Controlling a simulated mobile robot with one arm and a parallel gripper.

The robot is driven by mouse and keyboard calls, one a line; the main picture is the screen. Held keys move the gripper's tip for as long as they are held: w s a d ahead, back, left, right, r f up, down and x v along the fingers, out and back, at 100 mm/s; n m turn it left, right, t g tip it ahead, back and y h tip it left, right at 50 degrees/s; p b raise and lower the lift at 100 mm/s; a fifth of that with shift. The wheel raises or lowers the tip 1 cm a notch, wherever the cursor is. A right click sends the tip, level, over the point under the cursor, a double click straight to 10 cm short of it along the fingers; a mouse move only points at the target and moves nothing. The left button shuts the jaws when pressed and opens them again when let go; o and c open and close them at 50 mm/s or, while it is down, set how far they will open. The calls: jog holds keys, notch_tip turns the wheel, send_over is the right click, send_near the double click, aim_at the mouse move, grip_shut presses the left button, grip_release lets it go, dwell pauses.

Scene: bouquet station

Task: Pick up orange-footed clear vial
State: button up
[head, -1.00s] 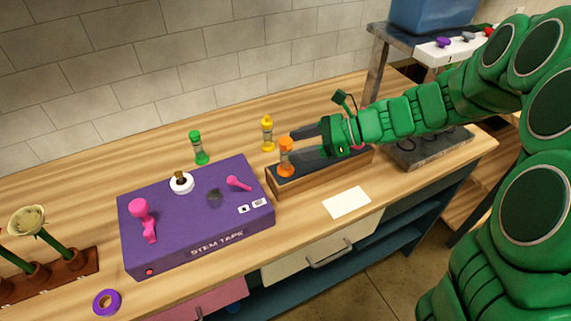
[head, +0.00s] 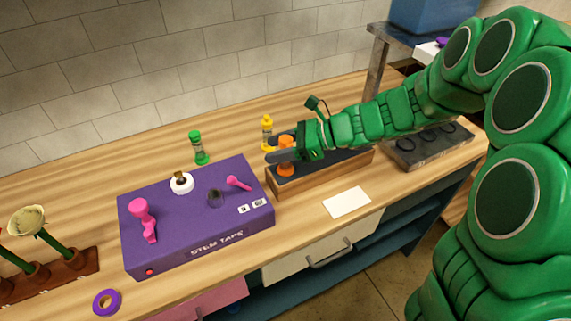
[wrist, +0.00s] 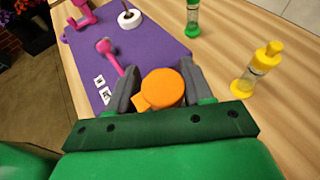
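The orange-footed clear vial (head: 286,142) stands upright at the left end of the wooden tray with a dark top (head: 325,166). My gripper (head: 279,153) has its two grey fingers on either side of the vial, below its orange upper end. In the wrist view, the orange end (wrist: 161,88) fills the space between the fingers (wrist: 158,86). It hides the inner finger faces, so I cannot tell whether they press on the vial. The vial's clear middle is mostly hidden behind the near finger.
A yellow vial (head: 267,131) stands close behind the gripper. A green vial (head: 199,147) stands farther left. The purple stem tape box (head: 198,222) is just left of the tray. A white card (head: 347,203) lies in front. A grey ringed block (head: 430,147) is at right.

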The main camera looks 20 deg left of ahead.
grip_shut()
